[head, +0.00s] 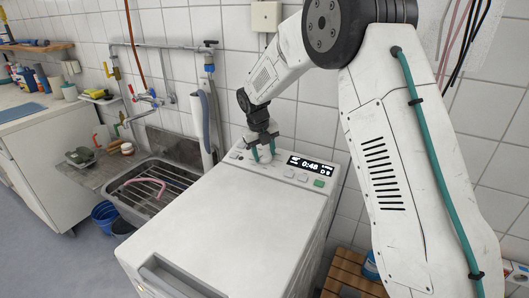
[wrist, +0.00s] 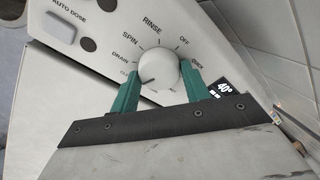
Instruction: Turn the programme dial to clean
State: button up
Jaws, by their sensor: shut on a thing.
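The programme dial (wrist: 160,72) is a round white knob on the machine's panel, with labels around it such as RINSE, SPIN, DRAIN and OFF. Its dark pointer mark points to the lower left, toward the left finger. A label beginning "CL" (wrist: 125,74) sits below DRAIN, partly hidden by that finger. My gripper (wrist: 159,77) has its two teal fingers shut on the dial, one on each side. In the head view my gripper (head: 262,154) reaches down onto the control panel of the white top-lid machine (head: 220,225), left of the display.
The lit display (head: 310,166) reads 0:48, with buttons near it, one green (head: 319,183). A sink with a rack (head: 150,185) lies left of the machine, a blue bucket (head: 104,214) below. A wooden slatted crate (head: 350,275) stands at right. Tiled wall is close behind.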

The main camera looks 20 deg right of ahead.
aim_at(260, 157)
jog(key=o, duration=1)
jog(key=r, duration=0.2)
jog(key=a+r, duration=0.1)
jog(key=r, duration=0.4)
jog(key=shift+s+a+r, duration=0.3)
